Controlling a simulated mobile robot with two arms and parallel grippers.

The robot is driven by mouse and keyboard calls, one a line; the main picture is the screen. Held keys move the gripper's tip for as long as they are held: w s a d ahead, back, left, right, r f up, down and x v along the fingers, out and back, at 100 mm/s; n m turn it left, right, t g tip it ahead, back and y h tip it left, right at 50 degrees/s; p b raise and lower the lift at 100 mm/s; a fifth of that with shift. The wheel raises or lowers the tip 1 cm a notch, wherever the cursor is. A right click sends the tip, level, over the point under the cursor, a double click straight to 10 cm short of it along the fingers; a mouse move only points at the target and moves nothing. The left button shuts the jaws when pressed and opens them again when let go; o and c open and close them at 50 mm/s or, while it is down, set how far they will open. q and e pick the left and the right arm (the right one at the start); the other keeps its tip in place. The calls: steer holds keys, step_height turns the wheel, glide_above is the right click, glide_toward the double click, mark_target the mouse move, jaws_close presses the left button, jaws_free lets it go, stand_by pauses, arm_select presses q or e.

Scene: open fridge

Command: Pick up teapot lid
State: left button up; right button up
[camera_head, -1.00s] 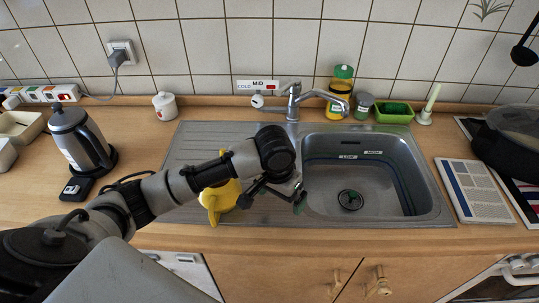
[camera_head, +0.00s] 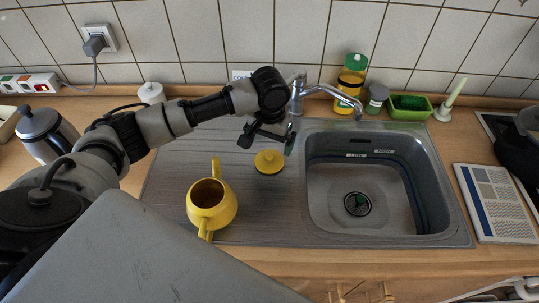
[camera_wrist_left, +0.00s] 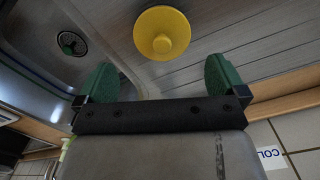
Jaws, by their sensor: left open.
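The yellow teapot lid (camera_head: 268,161) lies knob up on the steel drainboard, left of the sink basin. The yellow teapot (camera_head: 211,203) stands without its lid on the drainboard, nearer to me and to the left of the lid. My left gripper (camera_head: 267,138) is open and empty, just behind the lid and apart from it. In the left wrist view the lid (camera_wrist_left: 162,32) shows beyond the green fingertips, centred between them (camera_wrist_left: 163,75). My right gripper is not in view.
The sink basin (camera_head: 372,215) is right of the lid, with the faucet (camera_head: 318,92) behind. A yellow bottle (camera_head: 350,84), a jar (camera_head: 376,98) and a green tray (camera_head: 409,107) stand along the wall. A kettle (camera_head: 47,133) is at left.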

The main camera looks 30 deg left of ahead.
mark_target(269, 154)
arm_select(q)
steer(key=shift+s+d+f, duration=0.1)
steer(key=shift+s+f, duration=0.05)
steer(key=shift+f, duration=1.1)
steer(key=f, duration=0.1)
steer(key=f+p, duration=0.1)
steer(key=f, duration=0.2)
steer(key=shift+w+a+f, duration=0.2)
steer(key=shift+w+a, duration=0.05)
steer(key=shift+w, duration=0.1)
steer(key=shift+f+p, duration=0.25)
steer(key=shift+p, duration=0.05)
steer(key=shift+f, duration=0.1)
steer(key=shift+c, duration=0.3)
steer(key=c, duration=0.6)
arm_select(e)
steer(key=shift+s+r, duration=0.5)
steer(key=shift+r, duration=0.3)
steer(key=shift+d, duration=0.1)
